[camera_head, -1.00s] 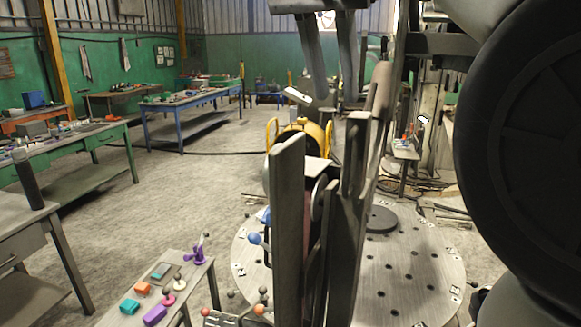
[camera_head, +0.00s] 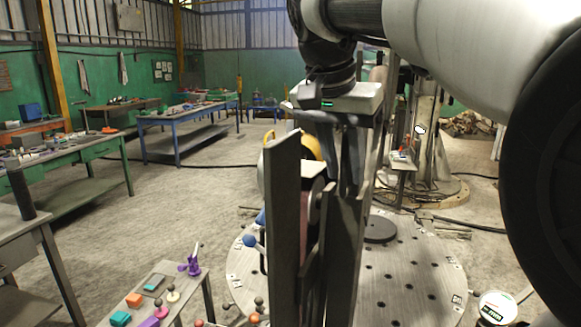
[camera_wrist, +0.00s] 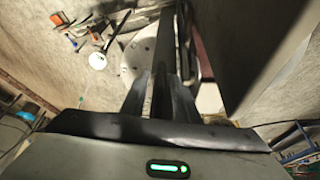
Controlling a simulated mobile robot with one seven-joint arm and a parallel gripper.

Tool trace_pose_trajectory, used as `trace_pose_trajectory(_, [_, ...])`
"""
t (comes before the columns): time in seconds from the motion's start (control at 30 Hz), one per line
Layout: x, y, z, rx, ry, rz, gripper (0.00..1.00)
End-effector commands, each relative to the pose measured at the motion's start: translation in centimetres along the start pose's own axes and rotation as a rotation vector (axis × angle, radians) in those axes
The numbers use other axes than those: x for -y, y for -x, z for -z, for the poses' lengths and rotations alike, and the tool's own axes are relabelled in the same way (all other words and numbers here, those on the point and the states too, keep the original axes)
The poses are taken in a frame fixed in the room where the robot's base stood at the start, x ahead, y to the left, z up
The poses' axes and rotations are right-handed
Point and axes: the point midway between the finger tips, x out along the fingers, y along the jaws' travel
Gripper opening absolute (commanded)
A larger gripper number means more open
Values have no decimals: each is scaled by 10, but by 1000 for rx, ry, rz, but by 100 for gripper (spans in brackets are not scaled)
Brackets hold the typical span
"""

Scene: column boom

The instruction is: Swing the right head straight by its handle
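A machine stands in front of me, with two tall grey upright plates, a near left plate (camera_head: 283,225) and a right plate (camera_head: 346,250). A blue ball knob (camera_head: 250,240) sticks out on its left side. My gripper (camera_head: 346,175) points down over the top of the right plate. In the wrist view my gripper (camera_wrist: 160,80) has its two fingers apart, with a dark upright strip between them. I cannot tell whether they touch it. Which part is the right head's handle is not clear; my gripper and the plates hide much of that area.
A round perforated plate (camera_head: 410,270) lies around the machine's foot. A small table (camera_head: 170,285) with coloured parts stands at front left. A blue-legged table (camera_head: 185,120) stands farther back, and a grey column (camera_head: 430,150) behind right. Open floor lies at left.

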Motion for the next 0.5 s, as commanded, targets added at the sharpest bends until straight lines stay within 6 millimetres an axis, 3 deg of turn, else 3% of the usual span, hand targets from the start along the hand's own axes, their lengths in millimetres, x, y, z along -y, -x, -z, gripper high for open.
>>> trace_pose_trajectory(0.3, [0, -2, 0, 0, 0, 0, 26])
trace_pose_trajectory(0.43, [0, -2, 0, 0, 0, 0, 4])
trace_pose_trajectory(0.5, [0, -2, 0, 0, 0, 0, 0])
